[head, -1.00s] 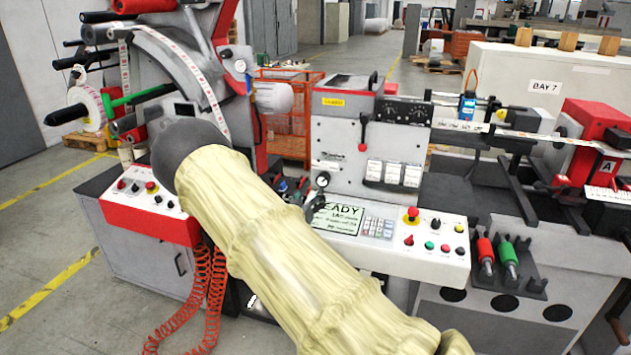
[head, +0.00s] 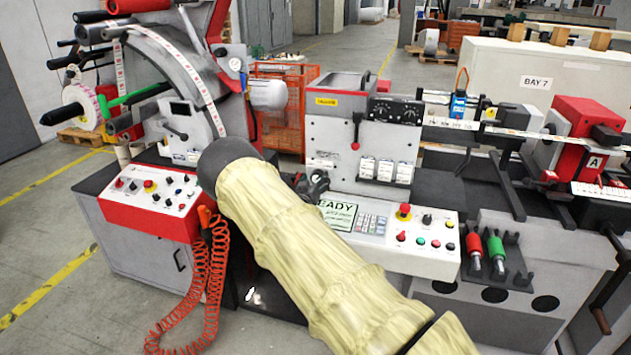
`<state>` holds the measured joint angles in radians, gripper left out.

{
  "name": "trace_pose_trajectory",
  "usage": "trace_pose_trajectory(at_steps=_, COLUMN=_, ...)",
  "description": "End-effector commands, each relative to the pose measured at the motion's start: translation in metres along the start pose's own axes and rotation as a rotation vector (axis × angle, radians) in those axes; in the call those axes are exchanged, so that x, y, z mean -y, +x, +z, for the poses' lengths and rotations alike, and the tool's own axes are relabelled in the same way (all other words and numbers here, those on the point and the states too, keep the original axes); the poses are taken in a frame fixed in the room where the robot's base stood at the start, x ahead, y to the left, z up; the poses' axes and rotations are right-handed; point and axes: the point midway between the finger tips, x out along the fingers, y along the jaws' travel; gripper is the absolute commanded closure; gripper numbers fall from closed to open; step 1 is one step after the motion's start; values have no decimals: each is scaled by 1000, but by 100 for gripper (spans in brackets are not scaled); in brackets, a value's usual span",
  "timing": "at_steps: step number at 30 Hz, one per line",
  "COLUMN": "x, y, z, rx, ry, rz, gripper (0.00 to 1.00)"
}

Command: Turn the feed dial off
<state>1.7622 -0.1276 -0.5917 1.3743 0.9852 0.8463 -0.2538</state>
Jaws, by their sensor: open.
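The grey machine front (head: 335,135) stands mid-picture in the head view. A dark round knob (head: 319,176) sits low at its left, under a small label plate; I cannot read whether this is the feed dial, nor its setting. My gripper (head: 311,187) is dark and partly hidden behind my pale sleeved arm. It is open, right at that knob, overlapping it in the picture; I cannot tell whether it touches. Other small dials sit on a black panel (head: 396,111) higher on the same front.
Below is a sloped control panel (head: 428,258) with a READY screen, keypad, and buttons. A red-edged control box (head: 150,205) with a coiled orange hose (head: 205,290) stands left. Red and green-handled tools (head: 486,252) sit right.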

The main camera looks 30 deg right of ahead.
Motion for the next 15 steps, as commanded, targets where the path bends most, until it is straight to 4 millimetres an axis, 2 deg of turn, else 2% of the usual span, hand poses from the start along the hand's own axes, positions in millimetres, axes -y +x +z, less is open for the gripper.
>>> trace_pose_trajectory(at_steps=4, x=0, y=0, z=0, rx=-1, ry=0, rz=0, gripper=33)
trace_pose_trajectory(at_steps=5, x=0, y=0, z=0, rx=-1, ry=0, rz=0, gripper=37)
trace_pose_trajectory(at_steps=12, x=0, y=0, z=0, rx=-1, ry=0, rz=0, gripper=79)
trace_pose_trajectory(at_steps=15, x=0, y=0, z=0, rx=-1, ry=0, rz=0, gripper=79)
